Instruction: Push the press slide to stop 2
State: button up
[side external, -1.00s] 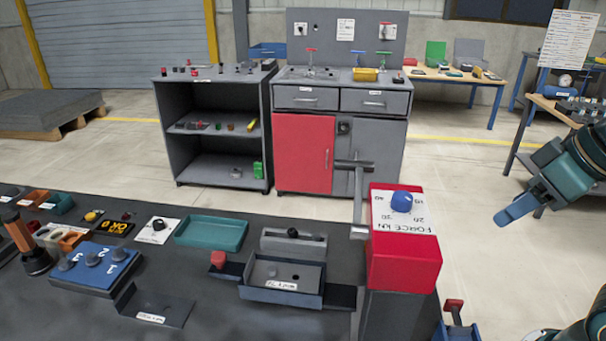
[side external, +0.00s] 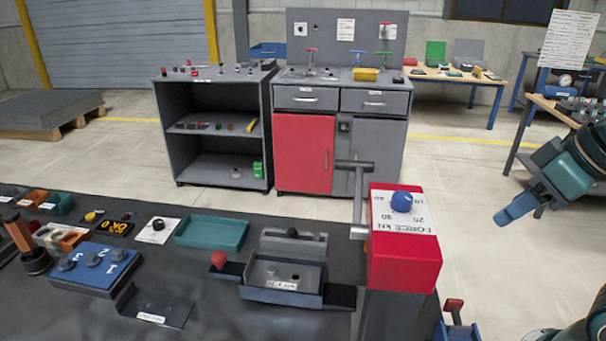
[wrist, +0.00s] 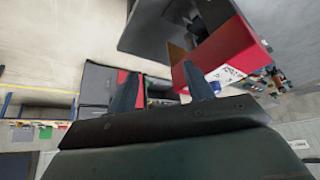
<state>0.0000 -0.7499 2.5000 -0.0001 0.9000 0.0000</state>
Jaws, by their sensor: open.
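The red press head (side external: 405,262) stands at the front right, with a blue knob and a FORCE kN scale on its top. To its left is a low grey tray-like unit (side external: 283,292) with a label, dark strips at both sides and a red knob (side external: 218,259) at its left end. I cannot tell for sure which part is the slide; stop 2 is not readable. My gripper (side external: 506,216) hangs in the air right of the press, apart from everything. In the wrist view my gripper (wrist: 161,70) is open and empty, with the red press head (wrist: 228,48) beyond its right finger.
A blue block marked 1, 2, 3 (side external: 95,268) with knobs and a teal tray (side external: 211,232) are on the dark bench. A grey lever arm (side external: 356,190) sticks out beside the press. A red-handled item (side external: 453,306) stands right of it. The air around my gripper is clear.

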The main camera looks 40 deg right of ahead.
jog(key=shift+g, duration=0.4)
jog(key=w+a+r, duration=0.1)
jog(key=w+a, duration=0.2)
jog(key=w, duration=0.4)
jog(key=w+a+r, duration=0.1)
jog(key=w+a, duration=0.3)
jog(key=w, duration=0.3)
jog(key=w+a+r, duration=0.1)
jog(key=w+a, duration=0.3)
jog(key=w, duration=0.4)
jog(key=shift+a+r, duration=0.15)
jog(key=shift+r, duration=0.1)
jog(key=w+a+f, duration=0.4)
jog(key=w+a, duration=0.3)
jog(key=a, duration=0.2)
send_near(218, 256)
jog(key=v, duration=0.5)
jog(key=shift+w+r, duration=0.15)
jog(key=shift+r, duration=0.1)
jog(key=shift+f, duration=0.1)
jog(key=shift+x, duration=6.8)
